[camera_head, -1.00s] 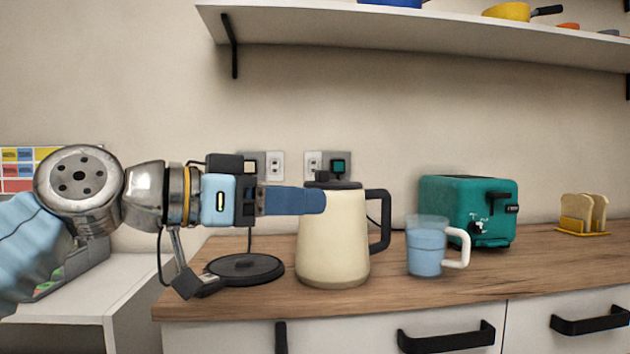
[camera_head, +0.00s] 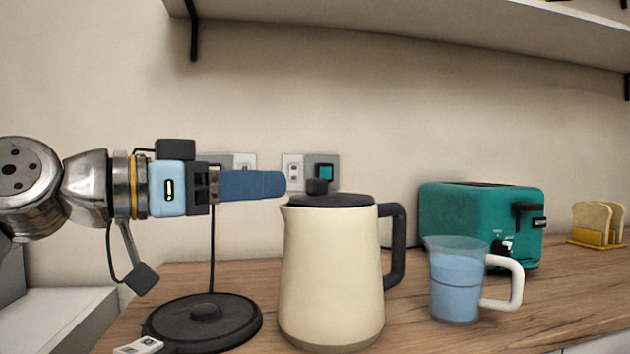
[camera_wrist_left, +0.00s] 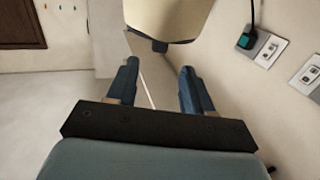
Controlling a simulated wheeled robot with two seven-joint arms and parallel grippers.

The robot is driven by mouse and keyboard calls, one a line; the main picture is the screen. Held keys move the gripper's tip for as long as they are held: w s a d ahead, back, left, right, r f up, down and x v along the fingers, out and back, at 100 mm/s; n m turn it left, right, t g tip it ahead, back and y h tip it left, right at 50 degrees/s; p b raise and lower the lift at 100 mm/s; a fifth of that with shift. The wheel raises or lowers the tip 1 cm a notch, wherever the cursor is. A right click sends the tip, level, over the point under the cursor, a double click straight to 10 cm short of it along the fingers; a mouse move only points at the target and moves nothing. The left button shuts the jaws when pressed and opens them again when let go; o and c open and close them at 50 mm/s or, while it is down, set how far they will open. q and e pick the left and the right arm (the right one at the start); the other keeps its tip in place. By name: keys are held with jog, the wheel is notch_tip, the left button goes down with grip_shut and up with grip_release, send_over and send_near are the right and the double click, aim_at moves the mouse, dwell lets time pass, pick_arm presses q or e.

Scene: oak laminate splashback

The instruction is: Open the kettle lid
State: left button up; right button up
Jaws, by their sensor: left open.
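The cream kettle (camera_head: 332,270) stands upright on the counter with its black handle to the right. Its dark lid (camera_head: 350,201) is shut, with a small black knob (camera_head: 317,186) on top. My left gripper (camera_head: 280,184) is open and empty, level with the knob and a little to its left in the head view. In the left wrist view the kettle (camera_wrist_left: 165,15) shows at the top, and the dark knob (camera_wrist_left: 160,46) appears just beyond the gap between the two blue fingers (camera_wrist_left: 159,66). My right gripper is not in view.
The round black kettle base (camera_head: 205,322) lies left of the kettle. A cup of blue liquid (camera_head: 456,285) with a white handle and a green toaster (camera_head: 470,205) stand to the right. A toast rack (camera_head: 597,236) is further right. A shelf (camera_head: 420,28) hangs above.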

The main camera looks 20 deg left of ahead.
aim_at(309, 182)
pick_arm(q)
jog(key=x, duration=0.9)
jog(key=shift+c, duration=0.3)
grip_shut()
